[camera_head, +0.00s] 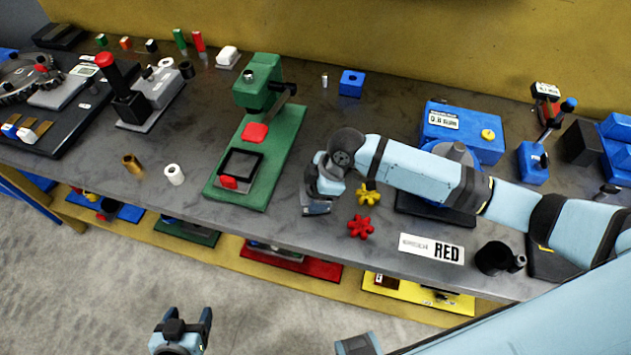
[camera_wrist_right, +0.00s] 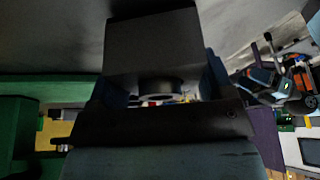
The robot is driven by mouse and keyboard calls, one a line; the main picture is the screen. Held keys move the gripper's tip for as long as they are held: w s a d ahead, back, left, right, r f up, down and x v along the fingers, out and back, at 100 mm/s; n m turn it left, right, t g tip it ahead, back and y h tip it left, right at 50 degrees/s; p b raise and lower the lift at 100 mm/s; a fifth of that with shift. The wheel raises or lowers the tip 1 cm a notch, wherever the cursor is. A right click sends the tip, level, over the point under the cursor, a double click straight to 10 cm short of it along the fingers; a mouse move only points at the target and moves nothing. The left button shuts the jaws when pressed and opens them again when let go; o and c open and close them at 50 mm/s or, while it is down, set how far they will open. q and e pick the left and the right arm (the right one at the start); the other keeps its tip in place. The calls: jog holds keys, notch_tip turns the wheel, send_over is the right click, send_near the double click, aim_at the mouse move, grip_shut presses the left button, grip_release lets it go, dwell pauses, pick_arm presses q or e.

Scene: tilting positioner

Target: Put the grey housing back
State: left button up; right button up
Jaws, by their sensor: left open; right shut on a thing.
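My right gripper (camera_head: 318,198) is shut on the grey housing, low over the bench's front part, just right of the green fixture. In the right wrist view the grey housing (camera_wrist_right: 155,48) is a boxy block between the fingers, with a round opening at its lower edge. In the head view the gripper mostly covers it; I cannot tell whether it touches the bench. My left gripper (camera_head: 188,320) is open and empty, in front of the bench over the floor. A rounded blue-grey device (camera_head: 456,152) on a black base (camera_head: 420,209) is partly hidden behind my right arm.
A yellow star knob (camera_head: 368,195) and a red star knob (camera_head: 361,227) lie close right of the right gripper. The green fixture (camera_head: 268,150) stands to its left. A "RED" sign (camera_head: 432,248) and black cup (camera_head: 492,258) are near the front edge. Bench is clear around (camera_head: 335,130).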

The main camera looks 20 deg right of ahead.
jog(key=shift+f, duration=0.2)
jog(key=o, duration=1.6)
jog(key=shift+c, duration=0.2)
jog(key=v, duration=1.2)
jog(key=shift+s, duration=0.2)
